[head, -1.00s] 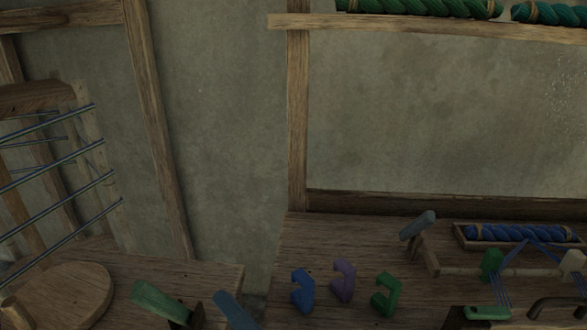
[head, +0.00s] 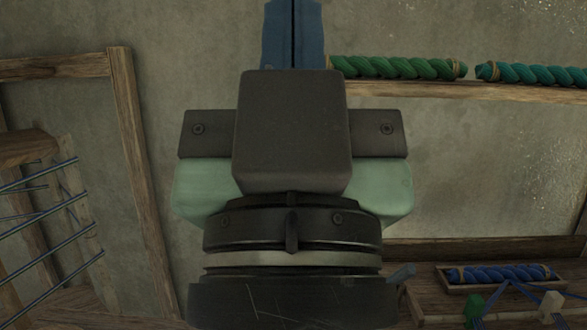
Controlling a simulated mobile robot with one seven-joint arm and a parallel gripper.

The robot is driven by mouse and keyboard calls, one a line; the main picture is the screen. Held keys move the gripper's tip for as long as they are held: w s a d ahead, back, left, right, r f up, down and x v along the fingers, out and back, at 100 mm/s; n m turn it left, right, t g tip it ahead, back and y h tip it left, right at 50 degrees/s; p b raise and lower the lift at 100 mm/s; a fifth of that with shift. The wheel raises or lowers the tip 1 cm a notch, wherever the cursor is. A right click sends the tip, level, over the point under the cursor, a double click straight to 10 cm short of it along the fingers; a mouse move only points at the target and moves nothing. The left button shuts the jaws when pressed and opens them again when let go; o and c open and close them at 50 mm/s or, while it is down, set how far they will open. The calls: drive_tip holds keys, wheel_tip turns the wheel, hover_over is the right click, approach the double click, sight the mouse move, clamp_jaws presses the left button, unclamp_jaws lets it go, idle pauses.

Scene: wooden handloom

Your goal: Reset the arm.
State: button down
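My gripper (head: 292,30) is raised in the middle of the head view, seen from its back, with its fingers pointing up. The two blue fingers lie side by side with only a thin dark line between them. They look shut, and I see nothing held between them. Their tips reach the top edge of the picture and may be cut off. The dark wrist and pale green housing below the fingers hide the middle of the scene.
Green rope skeins (head: 398,67) lie on a wooden shelf (head: 420,92) at the upper right. A blue skein in a tray (head: 445,286) sits on the bench at the lower right. Plastered wall lies behind.

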wheel_tip(320, 180, up, 16)
drive_tip(key=p, duration=1.4)
